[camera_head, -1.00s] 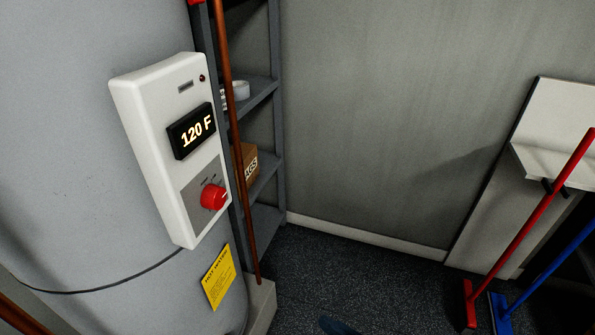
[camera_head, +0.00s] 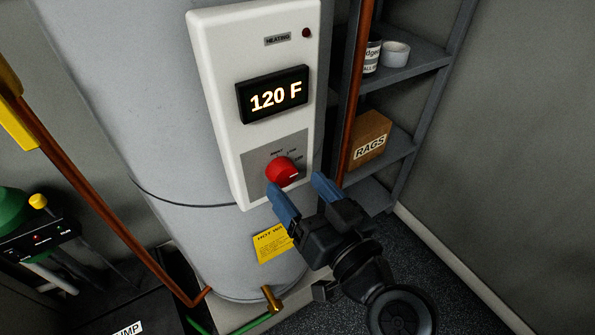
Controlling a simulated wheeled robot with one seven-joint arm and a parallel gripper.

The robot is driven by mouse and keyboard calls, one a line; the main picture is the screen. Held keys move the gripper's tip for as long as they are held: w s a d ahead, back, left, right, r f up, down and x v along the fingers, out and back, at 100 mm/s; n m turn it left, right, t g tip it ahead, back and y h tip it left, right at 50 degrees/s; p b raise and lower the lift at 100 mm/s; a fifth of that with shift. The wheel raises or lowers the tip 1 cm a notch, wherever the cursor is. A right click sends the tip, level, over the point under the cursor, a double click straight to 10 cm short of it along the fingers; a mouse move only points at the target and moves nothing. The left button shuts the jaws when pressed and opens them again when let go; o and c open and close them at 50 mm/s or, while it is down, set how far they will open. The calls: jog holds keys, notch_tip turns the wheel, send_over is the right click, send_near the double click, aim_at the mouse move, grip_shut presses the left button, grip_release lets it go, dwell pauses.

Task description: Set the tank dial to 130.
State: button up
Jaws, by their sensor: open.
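The tank (camera_head: 165,110) is a large grey cylinder with a white control box (camera_head: 222,75) on its front. The box's black display (camera_head: 273,95) reads 120 F. Below it, the red dial (camera_head: 281,171) sits on a grey plate, with small markings around it too small to read surely. My gripper (camera_head: 299,188) is open, with two blue fingers just below and to the right of the dial. The left finger's tip is close to the dial's lower edge; I cannot tell whether it touches. The right finger is off to the dial's right. Nothing is between the fingers.
A copper pipe (camera_head: 357,100) runs upright just right of the box, before a grey shelf (camera_head: 415,65) with a RAGS box (camera_head: 368,140). Another copper pipe (camera_head: 100,220) slants at the left, by a pump (camera_head: 100,315). A yellow label (camera_head: 272,243) is below the box.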

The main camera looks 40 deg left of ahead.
aim_at(287, 176)
jog(key=shift+x, duration=1.7)
jog(key=shift+s, duration=0.1)
jog(key=c, duration=1)
